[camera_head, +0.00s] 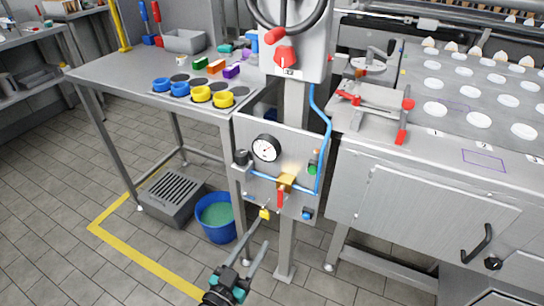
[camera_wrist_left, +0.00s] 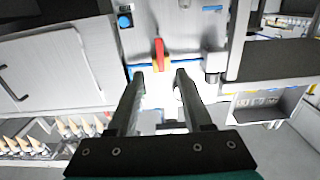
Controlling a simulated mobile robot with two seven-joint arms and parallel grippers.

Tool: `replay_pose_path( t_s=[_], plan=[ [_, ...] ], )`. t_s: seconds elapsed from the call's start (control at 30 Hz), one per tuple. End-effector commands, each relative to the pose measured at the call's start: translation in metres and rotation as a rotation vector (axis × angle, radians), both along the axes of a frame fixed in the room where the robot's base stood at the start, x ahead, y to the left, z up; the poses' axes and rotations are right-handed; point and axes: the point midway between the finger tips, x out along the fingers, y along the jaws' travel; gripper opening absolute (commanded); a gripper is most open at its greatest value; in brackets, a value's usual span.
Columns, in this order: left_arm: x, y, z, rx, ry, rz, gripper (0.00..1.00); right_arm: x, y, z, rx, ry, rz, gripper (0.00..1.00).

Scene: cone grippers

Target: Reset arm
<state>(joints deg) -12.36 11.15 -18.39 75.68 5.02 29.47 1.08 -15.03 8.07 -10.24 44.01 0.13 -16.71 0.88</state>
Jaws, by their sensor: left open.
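My left gripper (camera_head: 260,232) comes in from the bottom of the head view, its two long grey fingers apart with nothing between them. It is in front of and below a metal panel (camera_head: 225,135) with a round gauge (camera_head: 266,148), a brass valve (camera_head: 287,182) and a red lever (camera_head: 281,199) that hangs down. In the left wrist view the open gripper (camera_wrist_left: 160,74) points at the panel, and the red lever (camera_wrist_left: 159,52) shows between and beyond the fingertips. I see no contact. A small yellow piece (camera_head: 264,213) shows near one fingertip. My right gripper is not in view.
A grey table (camera_head: 115,75) with yellow and blue rings (camera_head: 201,94) stands at the left. A steel machine with a cabinet (camera_head: 420,205) and red clamp (camera_head: 404,120) stands at the right. A blue bucket (camera_head: 217,232) is on the floor.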

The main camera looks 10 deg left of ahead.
Motion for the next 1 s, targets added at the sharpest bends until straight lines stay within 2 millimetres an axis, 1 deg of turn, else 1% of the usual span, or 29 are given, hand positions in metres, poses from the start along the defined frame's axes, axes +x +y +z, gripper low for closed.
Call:
replay_pose_path(
  t_s=[0.1, 0.17, 0.27, 0.3, 0.37, 0.4, 0.47, 0.5, 0.57, 0.6, 0.63, 0.67, 0.7, 0.8, 0.9, 1.0],
  plan=[
    [-0.001, 0.001, -0.003, 0.003, 0.010, 0.001, 0.50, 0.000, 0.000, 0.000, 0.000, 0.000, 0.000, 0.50],
    [-0.003, 0.004, -0.014, 0.016, 0.043, 0.007, 0.50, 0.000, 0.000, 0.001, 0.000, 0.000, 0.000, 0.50],
    [-0.014, 0.015, -0.052, 0.061, 0.162, 0.026, 0.50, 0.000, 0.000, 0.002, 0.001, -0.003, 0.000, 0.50],
    [-0.023, 0.021, -0.074, 0.086, 0.232, 0.036, 0.50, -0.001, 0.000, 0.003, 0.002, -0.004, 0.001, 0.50],
    [-0.041, 0.034, -0.111, 0.130, 0.354, 0.055, 0.50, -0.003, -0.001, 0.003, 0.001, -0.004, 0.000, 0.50],
    [-0.057, 0.043, -0.136, 0.158, 0.443, 0.068, 0.50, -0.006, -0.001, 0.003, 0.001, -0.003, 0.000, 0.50],
    [-0.084, 0.058, -0.171, 0.201, 0.578, 0.087, 0.50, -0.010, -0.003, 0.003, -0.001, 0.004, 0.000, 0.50],
    [-0.104, 0.068, -0.193, 0.228, 0.665, 0.100, 0.50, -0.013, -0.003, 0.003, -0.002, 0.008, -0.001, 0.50],
    [-0.137, 0.081, -0.221, 0.268, 0.794, 0.116, 0.50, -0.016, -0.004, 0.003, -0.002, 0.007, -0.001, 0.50],
    [-0.160, 0.090, -0.237, 0.291, 0.878, 0.126, 0.50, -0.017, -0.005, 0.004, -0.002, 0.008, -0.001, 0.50],
    [-0.177, 0.096, -0.248, 0.307, 0.938, 0.134, 0.50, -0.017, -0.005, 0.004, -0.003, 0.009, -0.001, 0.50],
    [-0.194, 0.102, -0.257, 0.322, 0.994, 0.141, 0.50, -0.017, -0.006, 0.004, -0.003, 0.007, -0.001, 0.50],
    [-0.215, 0.108, -0.267, 0.340, 1.063, 0.148, 0.50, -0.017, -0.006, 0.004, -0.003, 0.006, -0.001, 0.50],
    [-0.259, 0.121, -0.284, 0.375, 1.200, 0.161, 0.50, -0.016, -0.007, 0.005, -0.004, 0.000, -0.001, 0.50],
    [-0.287, 0.128, -0.292, 0.395, 1.287, 0.169, 0.50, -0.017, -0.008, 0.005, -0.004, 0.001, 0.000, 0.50],
    [-0.300, 0.131, -0.294, 0.405, 1.327, 0.172, 0.50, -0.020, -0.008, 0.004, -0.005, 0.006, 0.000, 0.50]
  ],
)
